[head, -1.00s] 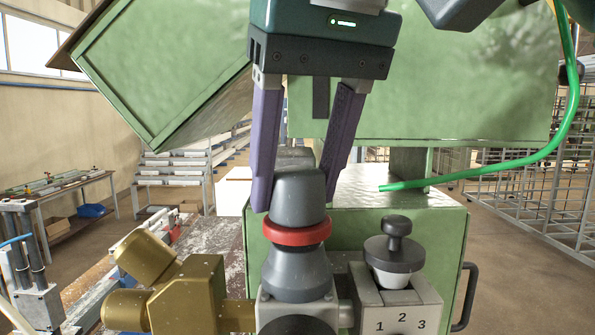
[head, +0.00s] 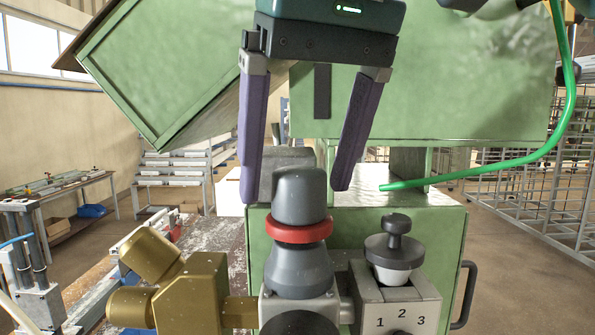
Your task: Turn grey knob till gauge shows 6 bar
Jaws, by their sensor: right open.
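The grey knob (head: 300,196) stands upright on top of the regulator, above a red ring (head: 299,230) and a grey tapered body (head: 299,270). My right gripper (head: 296,193) comes down from above with its two purple fingers spread. The fingertips are at the height of the knob's upper part, one on each side in the picture, with gaps between them and the knob. A dark round part (head: 300,323), possibly the gauge, is cut off by the bottom edge; no scale or needle can be read. My left gripper is not in view.
A brass fitting (head: 190,297) is left of the regulator. A block numbered 1, 2, 3 (head: 402,312) with a dark-topped plunger (head: 395,245) is close on the right. Green machine housing (head: 430,100) stands behind, with a green hose (head: 500,172) at right.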

